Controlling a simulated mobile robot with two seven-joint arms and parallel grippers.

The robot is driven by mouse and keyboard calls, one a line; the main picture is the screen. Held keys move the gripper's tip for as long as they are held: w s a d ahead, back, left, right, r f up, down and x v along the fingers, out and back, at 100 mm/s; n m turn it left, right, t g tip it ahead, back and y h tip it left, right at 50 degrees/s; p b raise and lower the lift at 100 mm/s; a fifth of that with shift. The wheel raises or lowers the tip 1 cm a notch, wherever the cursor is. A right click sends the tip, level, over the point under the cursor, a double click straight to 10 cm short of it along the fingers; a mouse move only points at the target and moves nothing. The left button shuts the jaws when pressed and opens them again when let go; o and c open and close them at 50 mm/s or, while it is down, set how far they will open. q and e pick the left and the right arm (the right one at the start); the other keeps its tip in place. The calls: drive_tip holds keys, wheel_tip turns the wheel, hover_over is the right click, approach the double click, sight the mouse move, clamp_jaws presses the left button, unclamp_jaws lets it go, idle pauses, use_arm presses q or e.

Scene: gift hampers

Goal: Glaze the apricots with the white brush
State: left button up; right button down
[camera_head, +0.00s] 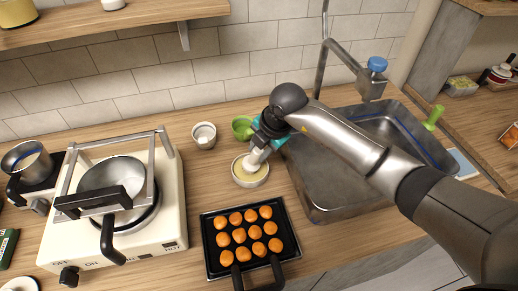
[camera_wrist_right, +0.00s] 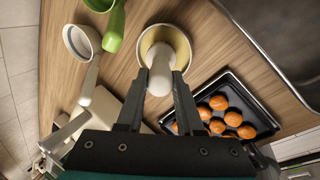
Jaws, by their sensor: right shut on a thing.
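My right gripper (camera_head: 262,146) is shut on a white brush (camera_head: 254,160) above the bowl. The brush reaches down into a small pale bowl (camera_head: 238,178) of yellowish glaze; I cannot tell how deep its tip sits. In the right wrist view, the brush (camera_wrist_right: 160,72) stands between the two fingers (camera_wrist_right: 162,92), and the bowl (camera_wrist_right: 184,45) lies beyond it. Several orange apricots (camera_head: 239,235) lie in rows on a black tray (camera_head: 211,268) in front of the bowl. They also show in the wrist view (camera_wrist_right: 232,118). My left gripper is not in view.
A white cup (camera_head: 204,135) and a green cup (camera_head: 241,127) stand behind the bowl. A steel sink (camera_head: 320,205) with a faucet (camera_head: 345,62) is at the right.

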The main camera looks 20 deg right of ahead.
drive_tip(key=shift+s+f, duration=0.1)
wheel_tip(320, 180, up, 7)
drive_tip(key=p, duration=0.6)
idle(1.0)
